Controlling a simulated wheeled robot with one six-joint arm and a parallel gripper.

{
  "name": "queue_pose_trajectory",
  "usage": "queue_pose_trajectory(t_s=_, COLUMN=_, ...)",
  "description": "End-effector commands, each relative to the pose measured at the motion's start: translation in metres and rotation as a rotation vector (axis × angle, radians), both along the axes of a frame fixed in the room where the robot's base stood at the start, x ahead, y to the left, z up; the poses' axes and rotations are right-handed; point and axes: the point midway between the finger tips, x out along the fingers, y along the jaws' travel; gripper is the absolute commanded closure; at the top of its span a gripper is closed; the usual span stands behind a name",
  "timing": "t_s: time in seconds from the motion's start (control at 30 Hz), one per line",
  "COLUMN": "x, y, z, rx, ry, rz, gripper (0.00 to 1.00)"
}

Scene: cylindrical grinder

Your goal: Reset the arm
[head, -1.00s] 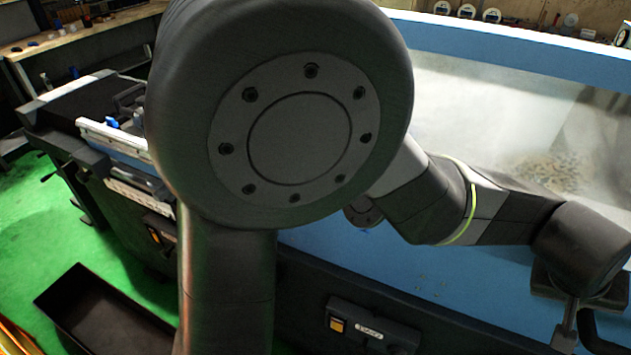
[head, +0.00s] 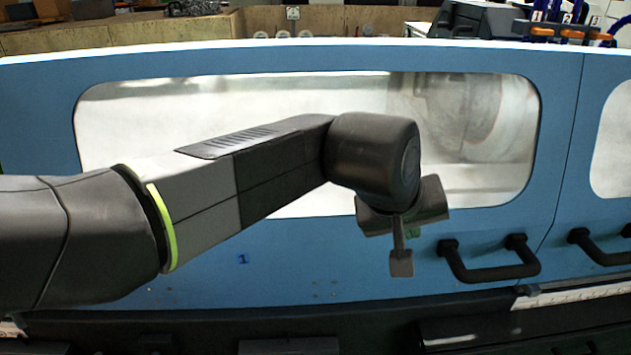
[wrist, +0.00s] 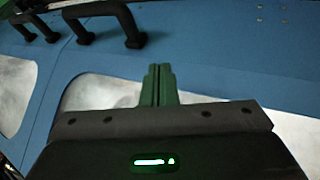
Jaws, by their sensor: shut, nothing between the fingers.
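My gripper (head: 401,270) hangs at the end of my arm in the head view, pointing down in front of the blue grinder door (head: 310,265). Its fingers are together and nothing is between them. In the wrist view the closed fingers (wrist: 159,70) point toward the blue door panel (wrist: 215,50). The gripper appears left of a black door handle (head: 490,262) and apart from it. The handle also shows in the wrist view (wrist: 105,20), beyond the fingers to the left.
The door has a large window (head: 250,100) behind my arm. A second black handle (head: 600,245) is on the panel to the right. A dark ledge (head: 480,328) runs below the door.

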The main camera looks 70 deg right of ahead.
Motion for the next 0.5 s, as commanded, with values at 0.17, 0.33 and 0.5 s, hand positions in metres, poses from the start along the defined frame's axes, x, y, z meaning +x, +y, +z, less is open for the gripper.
queue_pose_trajectory(t_s=0.17, x=0.000, y=0.000, z=0.000, rx=0.000, ry=0.000, rz=0.000, gripper=1.00)
queue_pose_trajectory(t_s=0.33, x=0.000, y=-0.001, z=-0.001, rx=0.001, ry=0.000, rz=0.000, gripper=1.00)
queue_pose_trajectory(t_s=0.5, x=-0.004, y=-0.008, z=-0.014, rx=0.004, ry=-0.001, rz=-0.001, gripper=1.00)
